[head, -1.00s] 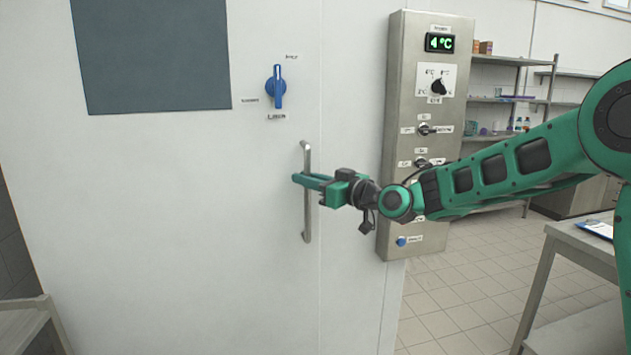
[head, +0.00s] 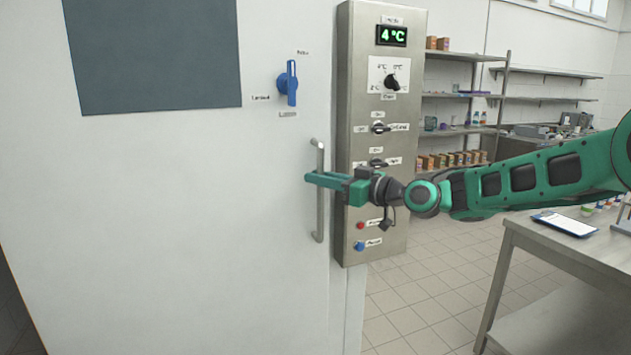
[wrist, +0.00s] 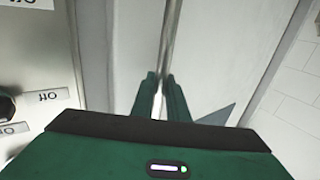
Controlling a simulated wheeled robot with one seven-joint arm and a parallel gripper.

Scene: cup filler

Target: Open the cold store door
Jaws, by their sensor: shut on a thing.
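The white cold store door (head: 180,200) fills the left of the head view. Its free edge overlaps the frame side beside the steel panel and looks swung out toward me, so the door appears ajar; the gap itself is hidden. A vertical metal bar handle (head: 320,218) is near that edge. My gripper (head: 312,179) is shut on the handle around its middle. In the wrist view the handle (wrist: 171,35) runs between the two fingers (wrist: 160,88). A blue latch lever (head: 289,82) on the door stands upright above the handle.
A steel control panel (head: 350,130) with a 4 °C display (head: 391,35) stands right behind the handle, close to my gripper. A steel table (head: 560,245) with a clipboard (head: 564,224) is at the right. Shelves line the back wall. Tiled floor lies open between.

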